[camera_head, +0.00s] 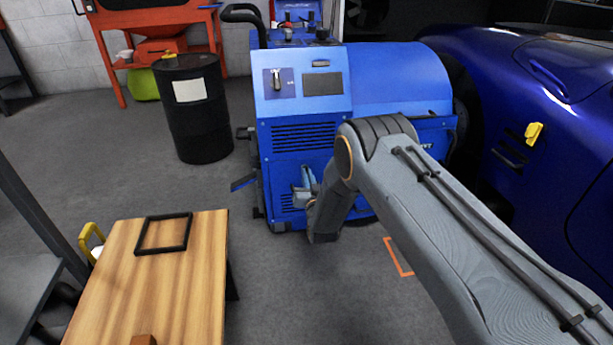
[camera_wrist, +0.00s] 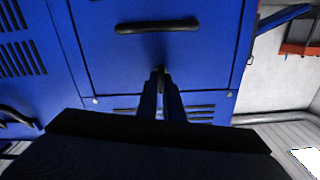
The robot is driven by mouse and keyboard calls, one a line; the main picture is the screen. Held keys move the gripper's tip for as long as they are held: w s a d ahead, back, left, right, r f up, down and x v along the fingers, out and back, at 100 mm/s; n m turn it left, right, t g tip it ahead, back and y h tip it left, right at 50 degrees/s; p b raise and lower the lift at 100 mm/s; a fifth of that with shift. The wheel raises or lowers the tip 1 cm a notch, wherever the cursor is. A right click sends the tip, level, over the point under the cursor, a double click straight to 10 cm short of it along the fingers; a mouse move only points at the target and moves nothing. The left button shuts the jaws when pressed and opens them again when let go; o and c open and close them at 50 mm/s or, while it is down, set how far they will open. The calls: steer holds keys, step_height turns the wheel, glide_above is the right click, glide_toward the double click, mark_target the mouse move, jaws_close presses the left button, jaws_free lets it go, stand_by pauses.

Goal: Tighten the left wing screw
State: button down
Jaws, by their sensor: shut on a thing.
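The blue dynamometer cabinet (camera_head: 300,150) stands in the middle of the head view. My gripper (camera_head: 305,188) is at its lower front, and my arm hides part of that face. In the wrist view the fingertips (camera_wrist: 161,76) are close together at a blue panel (camera_wrist: 110,65), below a black bar handle (camera_wrist: 157,26). They are shut on a small dark piece (camera_wrist: 161,69) at the panel, which appears to be the wing screw. Its wings are mostly hidden by the fingers, and its tightness cannot be seen.
A wooden table (camera_head: 205,280) with a black frame (camera_head: 163,234) stands at the lower left. A black drum (camera_head: 195,120) is left of the cabinet, and a blue car (camera_head: 540,130) is at the right. Grey floor (camera_head: 290,280) is open between table and arm.

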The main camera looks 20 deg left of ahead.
steer(key=shift+s+a+f+m+p, duration=0.1)
steer(key=shift+m+p, duration=0.15)
steer(key=shift+m, duration=3.6)
steer(key=shift+s+a+f+m+p, duration=0.1)
steer(key=shift+m+p, duration=0.1)
steer(key=shift+m, duration=3.65)
steer(key=c, duration=1.9)
jaws_free()
steer(key=shift+s+a, duration=0.1)
steer(key=shift+a, duration=0.05)
steer(key=shift+c, duration=0.2)
steer(key=shift+o, duration=0.2)
steer(key=shift+w+d+r, duration=0.1)
steer(key=shift+w+d, duration=0.15)
steer(key=shift+d, duration=0.05)
steer(key=p+v, duration=0.2)
steer(key=v, duration=0.6)
steer(key=shift+w, duration=0.1)
